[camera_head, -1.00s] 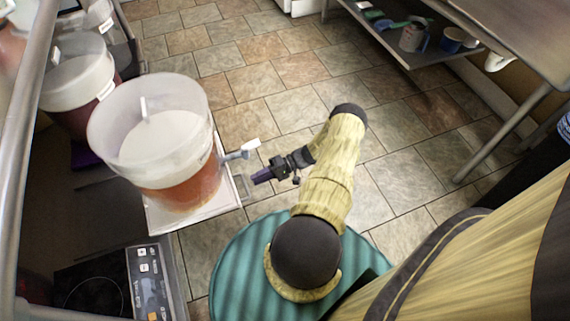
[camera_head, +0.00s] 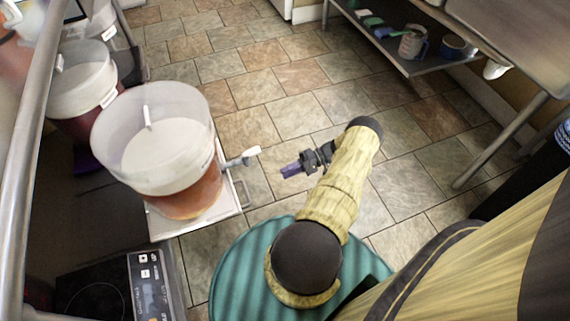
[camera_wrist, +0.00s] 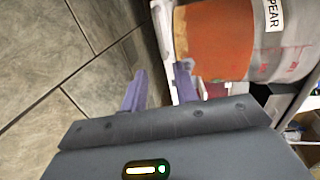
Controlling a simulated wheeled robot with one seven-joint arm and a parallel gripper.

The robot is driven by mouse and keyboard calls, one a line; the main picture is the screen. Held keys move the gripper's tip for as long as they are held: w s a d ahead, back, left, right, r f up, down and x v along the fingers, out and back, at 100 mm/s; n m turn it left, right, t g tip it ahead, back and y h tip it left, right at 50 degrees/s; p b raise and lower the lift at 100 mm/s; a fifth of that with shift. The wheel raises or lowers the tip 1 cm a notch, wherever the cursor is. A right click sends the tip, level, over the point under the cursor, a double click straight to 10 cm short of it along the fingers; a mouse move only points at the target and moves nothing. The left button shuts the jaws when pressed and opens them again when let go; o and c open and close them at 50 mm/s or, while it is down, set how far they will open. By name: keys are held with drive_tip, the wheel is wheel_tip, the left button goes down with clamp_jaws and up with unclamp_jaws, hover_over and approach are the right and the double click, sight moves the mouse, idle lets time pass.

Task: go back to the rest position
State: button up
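My gripper (camera_head: 292,170) is in the middle of the head view, held above the tiled floor with its purple fingers pointing left. In the wrist view (camera_wrist: 158,88) the two purple fingers stand apart with nothing between them. A ferment bucket (camera_head: 152,150) with amber liquid and a white spigot (camera_head: 243,158) sits on a white stand (camera_head: 235,196) left of my gripper. A clear gap lies between the spigot and the fingers. In the wrist view the bucket (camera_wrist: 215,42) is beyond the fingers, with a label reading "PEAR" (camera_wrist: 273,13).
A second bucket (camera_head: 84,85) with dark red liquid stands behind at left. An induction cooktop (camera_head: 120,285) is at lower left. A metal table with a lower shelf (camera_head: 400,55) holding small containers is at upper right. The tiled floor (camera_head: 270,80) between is open.

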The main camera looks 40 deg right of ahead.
drive_tip(key=w+a+r+n+g+h+p, duration=0.1)
drive_tip(key=w+a+r+g+h, duration=0.2)
drive_tip(key=r, duration=0.5)
drive_tip(key=w+a+r+n+g+h+p, duration=0.1)
drive_tip(key=a+r+g+h, duration=0.15)
drive_tip(key=a+r, duration=0.4)
drive_tip(key=w+a+r+n+g+h+p, duration=0.1)
drive_tip(key=w+a+r+g+h, duration=0.2)
drive_tip(key=r, duration=0.6)
drive_tip(key=s+a+r+t+h+p, duration=0.1)
drive_tip(key=s+a+r+t+h, duration=0.1)
drive_tip(key=s+a+r, duration=0.3)
drive_tip(key=s+a+r+n+t+h+p, duration=0.15)
drive_tip(key=a+r, duration=0.25)
drive_tip(key=r, duration=0.4)
drive_tip(key=s+a+r+m+t+h, duration=0.1)
drive_tip(key=s+a+r+t+h, duration=0.1)
drive_tip(key=s+a+r+h, duration=0.25)
wheel_tip(320, 180, up, 39)
drive_tip(key=y+p, duration=0.2)
drive_tip(key=p, duration=3.6)
drive_tip(key=shift+a+r, duration=0.15)
drive_tip(key=shift+a, duration=0.1)
drive_tip(key=shift+n, duration=0.25)
drive_tip(key=shift+w+a, duration=0.1)
